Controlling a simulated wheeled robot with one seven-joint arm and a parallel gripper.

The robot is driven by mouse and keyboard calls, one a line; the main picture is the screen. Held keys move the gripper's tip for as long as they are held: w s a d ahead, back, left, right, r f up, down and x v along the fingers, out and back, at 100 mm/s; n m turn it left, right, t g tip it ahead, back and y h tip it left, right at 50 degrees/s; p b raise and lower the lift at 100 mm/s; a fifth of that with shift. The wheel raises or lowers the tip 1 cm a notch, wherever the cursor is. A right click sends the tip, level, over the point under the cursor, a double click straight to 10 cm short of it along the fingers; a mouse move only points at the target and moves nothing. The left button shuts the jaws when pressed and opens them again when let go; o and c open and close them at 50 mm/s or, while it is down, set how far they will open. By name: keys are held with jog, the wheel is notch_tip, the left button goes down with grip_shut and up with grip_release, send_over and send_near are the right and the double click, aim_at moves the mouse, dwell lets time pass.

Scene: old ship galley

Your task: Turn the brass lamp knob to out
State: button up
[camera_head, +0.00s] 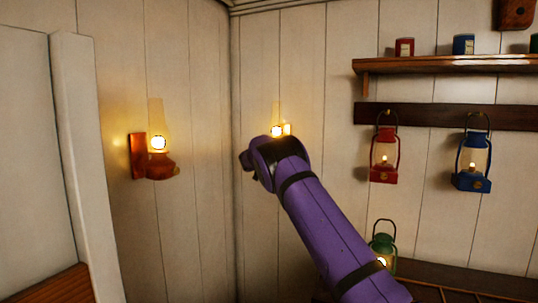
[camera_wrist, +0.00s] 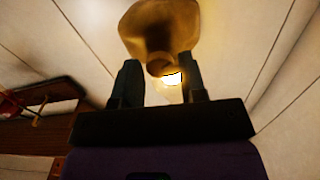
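The brass lamp (camera_wrist: 155,22) is at the top middle of the wrist view, with a small round knob (camera_wrist: 159,67) on its near side. In the head view the lamp's lit glass (camera_head: 277,130) glows on the back wall, its lower part hidden behind my arm. A bright glow also shows beside the knob in the wrist view. My gripper (camera_wrist: 159,58) is open, one finger on each side of the knob, with gaps seen between. I cannot tell how deep the fingertips reach. My gripper (camera_head: 250,165) is mostly hidden in the head view.
A lit copper-red wall lamp (camera_head: 160,165) is on the left wall. A red lantern (camera_head: 384,160) and a blue lantern (camera_head: 472,165) hang from a dark rail (camera_head: 437,116) under a shelf (camera_head: 450,64). A green lantern (camera_head: 383,243) stands below. A white panel (camera_head: 90,170) is at left.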

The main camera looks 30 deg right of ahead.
jog(key=c, duration=0.5)
jog(key=shift+c, duration=0.2)
jog(key=shift+n, duration=0.3)
